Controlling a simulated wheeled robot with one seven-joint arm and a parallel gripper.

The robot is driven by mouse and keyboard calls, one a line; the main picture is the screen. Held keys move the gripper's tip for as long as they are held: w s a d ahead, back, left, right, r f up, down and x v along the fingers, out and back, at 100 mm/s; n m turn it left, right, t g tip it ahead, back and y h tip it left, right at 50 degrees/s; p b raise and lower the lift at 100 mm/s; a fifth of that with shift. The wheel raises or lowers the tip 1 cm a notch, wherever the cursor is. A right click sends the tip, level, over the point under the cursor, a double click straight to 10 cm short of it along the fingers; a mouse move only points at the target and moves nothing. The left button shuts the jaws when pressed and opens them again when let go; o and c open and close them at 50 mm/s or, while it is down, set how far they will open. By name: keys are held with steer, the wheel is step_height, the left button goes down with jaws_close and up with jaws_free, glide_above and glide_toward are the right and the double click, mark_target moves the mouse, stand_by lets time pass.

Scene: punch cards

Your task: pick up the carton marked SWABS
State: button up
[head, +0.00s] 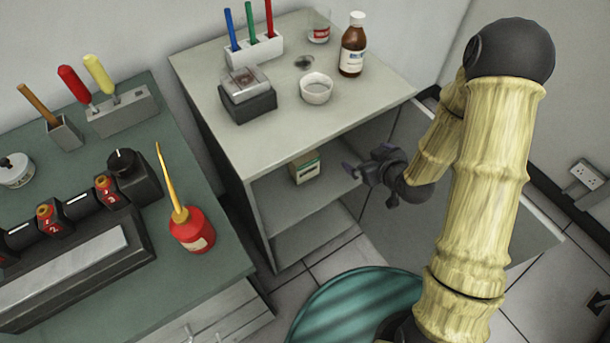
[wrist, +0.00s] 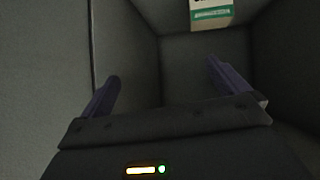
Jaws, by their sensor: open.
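A small cream carton with a green band (head: 304,167) stands on the upper shelf inside the open cabinet, below the counter top. Its lettering is too small to read. In the wrist view the carton (wrist: 211,12) shows at the top edge, partly cut off, beyond my fingers and a little right of centre. My gripper (head: 352,171) is at the cabinet's open front, to the right of the carton and apart from it. In the wrist view my gripper (wrist: 162,85) has its two fingers spread wide with nothing between them.
The cabinet (head: 258,225) has side walls and a lower shelf close around the opening. Its door (head: 405,135) stands open behind my arm. On top are a pen holder (head: 255,50), a brown bottle (head: 353,45) and a white bowl (head: 316,90). A red oil can (head: 192,230) stands on the green bench.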

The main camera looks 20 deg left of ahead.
mark_target(308, 163)
steer(key=s+a+f+t+y+b, duration=0.1)
steer(key=s+a+f+y+b, duration=0.1)
steer(key=f, duration=0.5)
steer(key=s+a+f+t+y+b, duration=0.2)
steer(key=s+a+f+y+b, duration=0.1)
steer(key=a+f+y+b, duration=0.2)
step_height(308, 163, down, 2)
steer(key=shift+s+a+f+b, duration=0.1)
steer(key=shift+s+a+b, duration=0.15)
steer(key=shift+b, duration=1)
steer(key=b+x, duration=0.1)
steer(key=x, duration=1.1)
steer(key=shift+w+b, duration=0.2)
steer(key=shift+b, duration=0.1)
steer(key=b+x, duration=0.1)
steer(key=x, duration=0.4)
steer(key=shift+w, duration=0.15)
